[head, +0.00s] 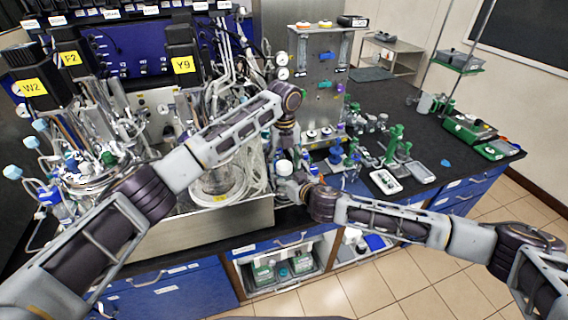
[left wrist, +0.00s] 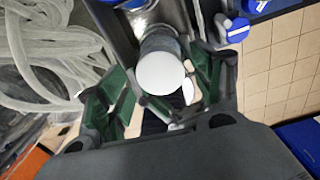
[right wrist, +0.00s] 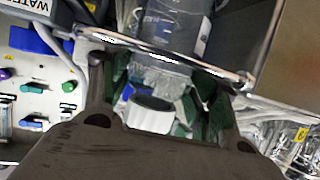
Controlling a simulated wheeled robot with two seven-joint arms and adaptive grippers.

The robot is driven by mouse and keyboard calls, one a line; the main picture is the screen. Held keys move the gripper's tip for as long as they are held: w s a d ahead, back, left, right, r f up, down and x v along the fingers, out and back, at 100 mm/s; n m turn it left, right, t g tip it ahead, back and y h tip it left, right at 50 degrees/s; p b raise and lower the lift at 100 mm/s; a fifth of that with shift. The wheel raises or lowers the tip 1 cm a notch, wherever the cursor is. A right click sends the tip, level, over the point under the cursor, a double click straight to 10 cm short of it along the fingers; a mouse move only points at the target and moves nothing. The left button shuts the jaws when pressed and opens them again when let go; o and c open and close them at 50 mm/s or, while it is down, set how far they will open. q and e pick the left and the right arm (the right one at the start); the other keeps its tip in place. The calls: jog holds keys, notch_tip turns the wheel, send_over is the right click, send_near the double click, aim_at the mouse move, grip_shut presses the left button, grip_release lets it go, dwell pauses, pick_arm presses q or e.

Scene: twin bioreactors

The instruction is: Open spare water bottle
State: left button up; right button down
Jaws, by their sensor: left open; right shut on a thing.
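The water bottle is held upright near the front edge of the bioreactor tray. Its white cap (head: 284,168) faces up in the head view. My right gripper (head: 290,188) is shut on the bottle from the right; fingers hide part of the body. In the right wrist view, clear plastic (right wrist: 165,78) and the white cap (right wrist: 150,117) with a dark oval show between the fingers. I cannot tell if the cap is seated. My left gripper (left wrist: 165,95) is open above the bottle, with the round cap (left wrist: 161,72) between its spread fingers in the left wrist view.
The steel tray (head: 200,235) and glass vessel (head: 217,183) with tubing stand close behind and left of the grippers. A panel with coloured knobs (head: 322,80) rises behind. The black bench (head: 435,125) carries green racks and glassware at right.

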pick_arm(q)
jog(key=shift+r, duration=1.75)
jog(key=shift+c, duration=0.3)
jog(key=shift+r+m, duration=1.75)
jog(key=shift+m, duration=0.05)
jog(key=shift+f, duration=4.05)
